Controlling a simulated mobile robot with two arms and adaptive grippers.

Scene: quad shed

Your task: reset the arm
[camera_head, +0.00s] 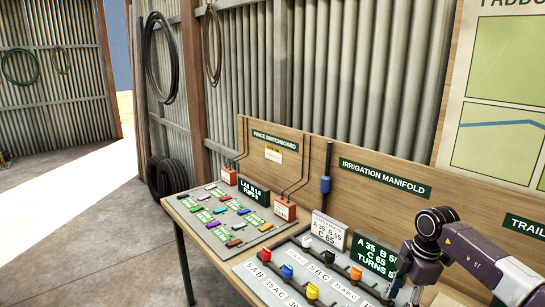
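My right arm comes in from the right edge, and its gripper (403,293) hangs at the bottom right over the near right part of the irrigation manifold panel (245,268). The gripper is small and partly cut off by the bottom edge, so I cannot tell whether its fingers are open or shut. I see nothing clearly held in it. My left gripper is not in view.
The manifold panel carries several coloured knobs, including a blue one (287,271). The fence switchboard (225,218) with coloured switches lies to its left. A wooden backboard (330,174) stands behind. Open concrete floor (85,235) lies at left, with tyres (170,178) by the wall.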

